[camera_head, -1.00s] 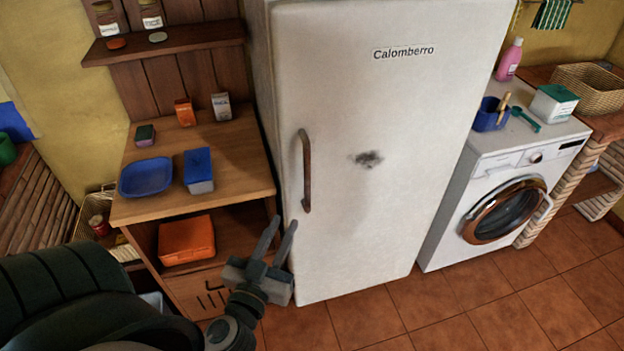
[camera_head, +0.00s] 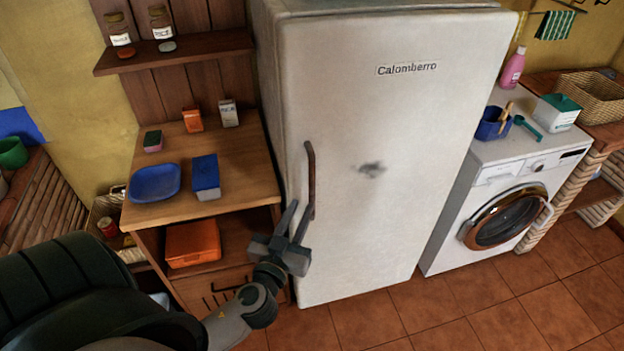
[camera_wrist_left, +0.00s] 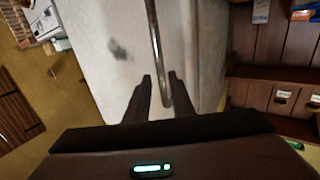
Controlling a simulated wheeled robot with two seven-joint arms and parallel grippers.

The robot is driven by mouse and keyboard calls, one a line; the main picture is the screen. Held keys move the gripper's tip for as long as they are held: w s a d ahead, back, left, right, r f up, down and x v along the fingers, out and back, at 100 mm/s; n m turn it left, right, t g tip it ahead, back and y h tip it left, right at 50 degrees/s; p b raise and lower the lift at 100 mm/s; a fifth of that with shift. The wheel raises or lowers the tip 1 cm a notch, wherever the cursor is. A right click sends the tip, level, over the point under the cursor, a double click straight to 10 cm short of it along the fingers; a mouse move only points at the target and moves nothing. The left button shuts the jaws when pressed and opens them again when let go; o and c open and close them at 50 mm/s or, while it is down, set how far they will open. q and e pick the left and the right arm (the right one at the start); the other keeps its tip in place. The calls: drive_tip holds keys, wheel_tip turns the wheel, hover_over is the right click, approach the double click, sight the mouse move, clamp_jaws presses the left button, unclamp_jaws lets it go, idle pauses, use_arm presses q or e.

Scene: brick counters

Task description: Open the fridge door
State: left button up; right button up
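The fridge (camera_head: 400,120) is white with "Calomberro" on its door, which is closed. Its long brown vertical handle (camera_head: 312,165) is on the door's left side. My left gripper (camera_head: 300,206) is open, with its fingers pointing up at the handle's lower part. One finger overlaps the handle in the head view. My right gripper is not in view.
A wooden shelf unit (camera_head: 235,185) with a blue bowl (camera_head: 154,183), boxes and an orange bin (camera_head: 193,243) stands left of the fridge. A washing machine (camera_head: 470,190) stands to its right. The tiled floor (camera_head: 440,320) before the fridge is clear.

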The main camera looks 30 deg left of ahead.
sight(311, 188)
use_arm(q)
drive_tip(key=p+x, duration=0.3)
drive_tip(key=x, duration=0.6)
drive_tip(key=shift+w+p, duration=0.25)
drive_tip(key=shift+p, duration=0.05)
clamp_jaws()
